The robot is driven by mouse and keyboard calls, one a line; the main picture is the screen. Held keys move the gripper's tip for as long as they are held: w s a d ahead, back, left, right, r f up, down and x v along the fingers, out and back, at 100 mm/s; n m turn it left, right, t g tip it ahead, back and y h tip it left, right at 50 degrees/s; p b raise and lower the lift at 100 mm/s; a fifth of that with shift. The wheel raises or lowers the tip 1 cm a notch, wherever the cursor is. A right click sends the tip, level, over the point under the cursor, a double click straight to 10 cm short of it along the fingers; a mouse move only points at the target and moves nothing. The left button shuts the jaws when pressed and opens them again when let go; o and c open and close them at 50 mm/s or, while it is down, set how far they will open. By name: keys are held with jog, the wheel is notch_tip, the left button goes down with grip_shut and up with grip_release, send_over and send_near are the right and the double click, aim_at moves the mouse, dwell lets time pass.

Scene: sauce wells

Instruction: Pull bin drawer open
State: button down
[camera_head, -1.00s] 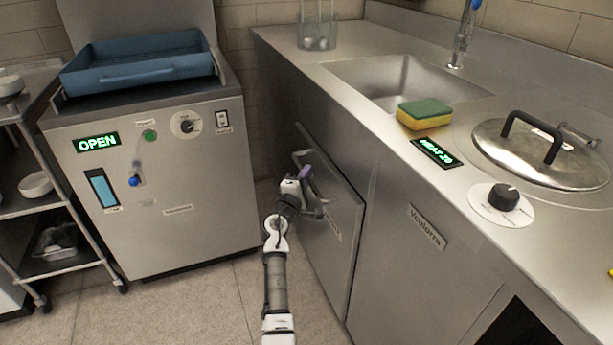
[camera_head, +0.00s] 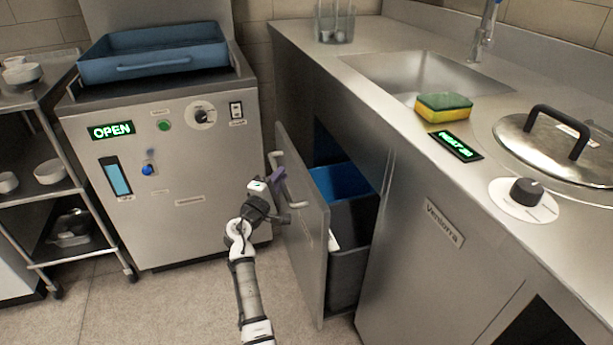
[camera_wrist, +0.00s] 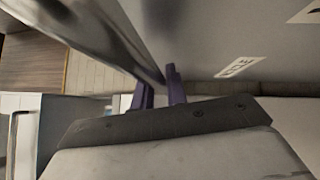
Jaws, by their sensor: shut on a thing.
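The bin drawer (camera_head: 306,240) stands pulled out from the steel counter. Its front panel is well clear of the cabinet opening. A dark grey bin (camera_head: 352,235) and a blue one (camera_head: 340,181) show inside it. The bar handle (camera_head: 284,185) is on the panel's outer face. My gripper (camera_head: 277,180) is at this handle, its purple fingers shut on it. In the wrist view the fingers (camera_wrist: 160,90) are close together at the handle bar (camera_wrist: 125,45), beside the grey panel (camera_wrist: 215,35) with a white label. The exact finger contact is partly hidden.
A steel machine (camera_head: 170,180) with a blue tray (camera_head: 153,52) on top stands to the left. A rack (camera_head: 75,190) with bowls is further left. The counter holds a sink (camera_head: 425,78), a sponge (camera_head: 444,107) and a lidded pot (camera_head: 560,145). Floor is clear in front of the machine.

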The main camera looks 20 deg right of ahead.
jog(key=a+b, duration=0.2)
jog(key=a, duration=1.8)
jog(key=shift+s+a+b, duration=0.25)
jog(key=shift+s+b, duration=0.1)
jog(key=c, duration=1.4)
grip_release()
